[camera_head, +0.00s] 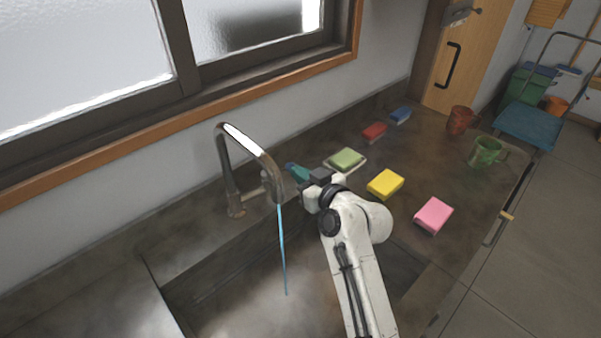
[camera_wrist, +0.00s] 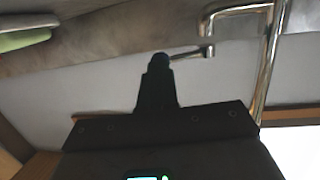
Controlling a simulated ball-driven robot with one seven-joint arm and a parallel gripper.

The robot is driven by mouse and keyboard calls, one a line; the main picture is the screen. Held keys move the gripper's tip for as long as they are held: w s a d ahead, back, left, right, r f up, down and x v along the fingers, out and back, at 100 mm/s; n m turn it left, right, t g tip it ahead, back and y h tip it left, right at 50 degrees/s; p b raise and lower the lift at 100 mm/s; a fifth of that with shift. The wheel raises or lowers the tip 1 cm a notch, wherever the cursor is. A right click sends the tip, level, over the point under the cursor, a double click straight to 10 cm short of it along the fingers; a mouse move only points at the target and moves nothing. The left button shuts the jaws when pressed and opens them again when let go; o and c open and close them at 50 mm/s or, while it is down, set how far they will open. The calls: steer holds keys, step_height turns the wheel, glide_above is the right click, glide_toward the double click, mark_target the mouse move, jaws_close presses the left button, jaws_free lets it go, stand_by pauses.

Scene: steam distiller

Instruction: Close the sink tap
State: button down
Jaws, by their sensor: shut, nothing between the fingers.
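The metal sink tap (camera_head: 231,180) stands at the back edge of the sink, with a bent spout. A thin blue stream of water (camera_head: 282,250) runs from the spout into the sink. Its side lever (camera_head: 254,192) sticks out to the right, low on the tap, partly behind the spout's end. In the wrist view the lever (camera_wrist: 190,53) reaches left from the tap's upright pipe (camera_wrist: 268,60). My gripper (camera_wrist: 160,60) is shut and empty, its tip close to the lever's free end. I cannot tell whether they touch.
On the counter right of the sink lie a green sponge (camera_head: 345,159), a yellow sponge (camera_head: 385,184), a pink sponge (camera_head: 434,215), and red (camera_head: 374,132) and blue (camera_head: 400,115) blocks. Brown (camera_head: 460,120) and green (camera_head: 487,151) mugs stand farther right. The window wall is behind the tap.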

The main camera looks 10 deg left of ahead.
steer(key=shift+w, duration=0.1)
stand_by(0.3)
steer(key=w+b, duration=0.1)
steer(key=b, duration=0.1)
steer(key=w+b, duration=0.1)
steer(key=b, duration=0.2)
steer(key=shift+w+a, duration=0.3)
steer(key=shift+w, duration=0.05)
steer(key=shift+r, duration=0.1)
steer(key=shift+d, duration=0.1)
